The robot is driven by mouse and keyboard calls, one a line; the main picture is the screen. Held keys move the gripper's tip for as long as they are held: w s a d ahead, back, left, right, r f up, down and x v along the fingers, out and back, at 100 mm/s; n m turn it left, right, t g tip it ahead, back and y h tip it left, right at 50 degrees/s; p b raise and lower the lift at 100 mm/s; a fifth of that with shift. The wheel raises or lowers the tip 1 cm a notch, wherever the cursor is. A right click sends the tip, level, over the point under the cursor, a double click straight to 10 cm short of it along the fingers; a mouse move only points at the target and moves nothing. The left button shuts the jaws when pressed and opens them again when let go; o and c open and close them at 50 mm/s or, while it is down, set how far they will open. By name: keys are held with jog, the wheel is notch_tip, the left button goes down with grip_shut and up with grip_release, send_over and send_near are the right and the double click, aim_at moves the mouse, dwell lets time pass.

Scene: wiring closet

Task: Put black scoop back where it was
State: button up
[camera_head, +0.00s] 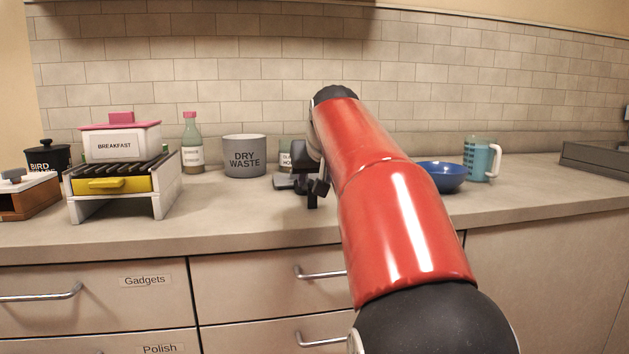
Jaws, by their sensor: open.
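My gripper (313,194) is over the counter in the middle, just right of the grey DRY WASTE tub, with its dark fingers low near the surface. It shows small and partly behind my red arm. The jaws are open. I cannot make out a black scoop for certain. Dark grey parts (285,183) show just left of the fingers, and I cannot tell whether they are the scoop or part of my gripper. The grey DRY WASTE tub (244,157) stands upright behind and to the left. A labelled jar (286,160) behind my gripper is mostly hidden.
A rack (88,207) with a yellow drawer (112,184) carries a white BREAKFAST box (125,143) at left. A blue bowl (443,178) and teal measuring jug (480,160) stand right of my arm.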

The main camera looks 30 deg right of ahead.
jog(key=v, duration=1)
jog(key=shift+s+p, duration=0.25)
jog(key=shift+p, duration=0.05)
jog(key=shift+a+r, duration=0.1)
jog(key=shift+r, duration=0.05)
jog(key=s+a+f+n+g+y, duration=0.1)
jog(key=s+a+f, duration=0.4)
jog(key=f, duration=0.6)
jog(key=s+a+f+n+g, duration=0.1)
jog(key=s+a+f, duration=0.4)
jog(key=s+f, duration=0.4)
jog(key=s+a+f+n+g+y, duration=0.1)
jog(key=s+a+f, duration=0.4)
jog(key=f, duration=0.8)
jog(key=s, duration=0.2)
jog(key=shift+s+y, duration=0.3)
jog(key=shift+s, duration=0.1)
jog(key=shift+c, duration=0.5)
